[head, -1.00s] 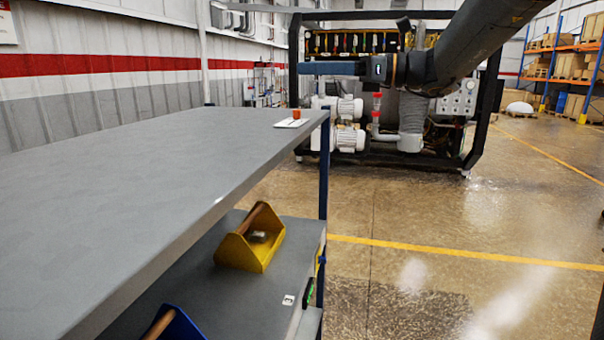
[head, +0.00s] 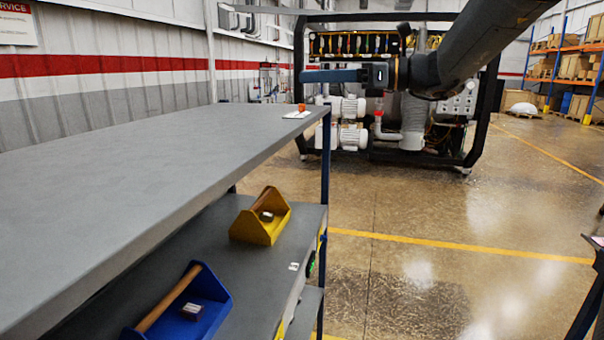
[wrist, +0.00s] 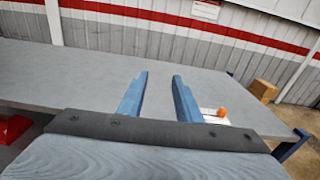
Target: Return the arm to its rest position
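My arm (head: 480,45) reaches in from the upper right of the head view. My gripper (head: 332,76) points left in the air, beyond the far right corner of the grey shelf unit's top (head: 170,165). In the wrist view, its two blue fingers (wrist: 158,98) stand apart with nothing between them, so it is open and empty. The shelf top shows behind the fingers there. In the head view the fingers overlap, seen from the side.
A small orange object (head: 301,107) on a white card lies at the top's far corner. A yellow tote (head: 258,228) and a blue tote (head: 190,300) sit on the lower shelf. The furnace frame (head: 480,120) stands behind. The floor (head: 450,205) to the right is clear.

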